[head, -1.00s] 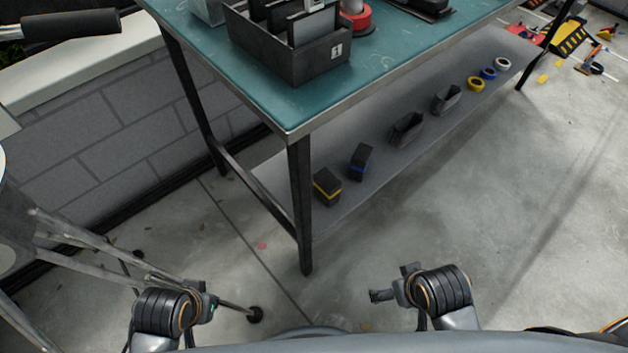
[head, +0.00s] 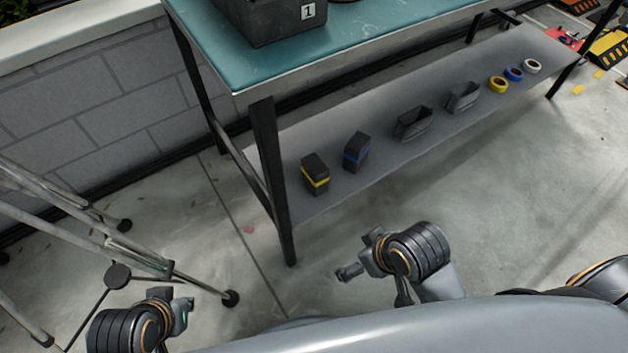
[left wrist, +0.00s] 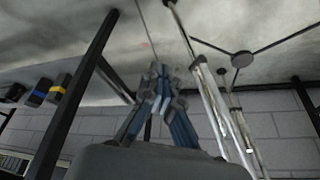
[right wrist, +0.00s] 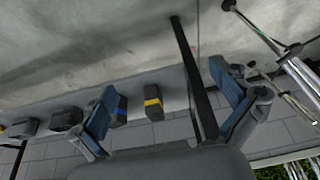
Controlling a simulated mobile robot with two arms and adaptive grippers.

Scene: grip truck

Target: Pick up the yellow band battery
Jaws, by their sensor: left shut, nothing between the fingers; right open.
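The yellow band battery (head: 316,176) is a dark block with a yellow stripe. It stands on the grey lower shelf (head: 385,160) of the workbench, close to the front leg. It also shows in the left wrist view (left wrist: 61,82) and, between my open fingers but farther off, in the right wrist view (right wrist: 153,104). My left gripper (head: 181,308) is low at the left, shut and empty, away from the shelf; its closed fingers show in the left wrist view (left wrist: 160,85). My right gripper (head: 360,259) is open and empty, in front of the shelf and apart from the battery.
A blue band battery (head: 356,152) stands just right of the yellow one. Dark bins (head: 412,124) and tape rolls (head: 497,85) sit farther right. The black table leg (head: 272,180) is left of the battery. A tripod stand (head: 110,240) is at left. Floor in front is clear.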

